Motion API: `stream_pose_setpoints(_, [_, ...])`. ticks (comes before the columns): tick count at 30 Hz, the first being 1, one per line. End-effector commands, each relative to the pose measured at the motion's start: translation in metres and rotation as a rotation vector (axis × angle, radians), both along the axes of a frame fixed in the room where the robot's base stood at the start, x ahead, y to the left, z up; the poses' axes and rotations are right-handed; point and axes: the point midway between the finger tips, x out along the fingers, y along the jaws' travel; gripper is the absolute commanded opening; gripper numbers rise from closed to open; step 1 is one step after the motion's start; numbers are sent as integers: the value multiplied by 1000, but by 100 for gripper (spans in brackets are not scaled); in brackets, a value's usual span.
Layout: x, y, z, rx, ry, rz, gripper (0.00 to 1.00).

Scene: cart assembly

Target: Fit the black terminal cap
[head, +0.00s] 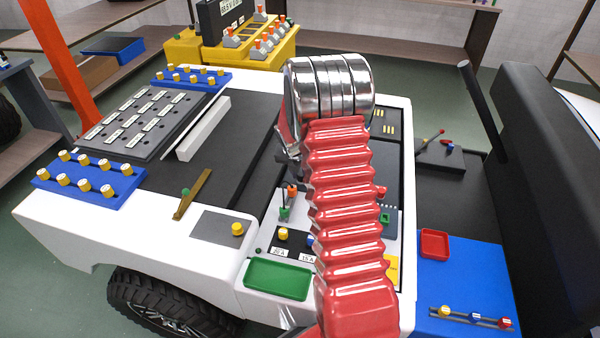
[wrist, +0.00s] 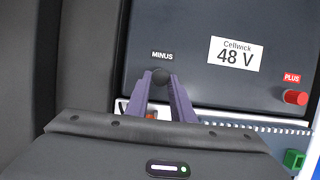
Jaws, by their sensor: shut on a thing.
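The black terminal cap (wrist: 160,77) is a small dark round piece just below the MINUS label in the wrist view. My gripper (wrist: 161,82) has purple fingers shut on it, one on each side. Behind it is the dark battery case (wrist: 190,60), labelled Cellwick 48 V. The cap appears close to the case face or against it; I cannot tell whether it is on the terminal, whose post is hidden. A red piece (wrist: 294,97) sits under the PLUS label to the right.
In the head view, a green tray (head: 278,280) lies at the cart's front and a red tray (head: 434,243) on the blue panel at right. Blue racks with yellow knobs (head: 88,182) stand at left. A green block (wrist: 294,159) is low right in the wrist view.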

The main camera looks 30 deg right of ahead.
Motion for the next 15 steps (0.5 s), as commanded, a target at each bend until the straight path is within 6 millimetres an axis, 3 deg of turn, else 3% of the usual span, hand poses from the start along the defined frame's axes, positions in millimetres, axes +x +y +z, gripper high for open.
stream_pose_setpoints(15, [0, 0, -10, 0, 0, 1, 0])
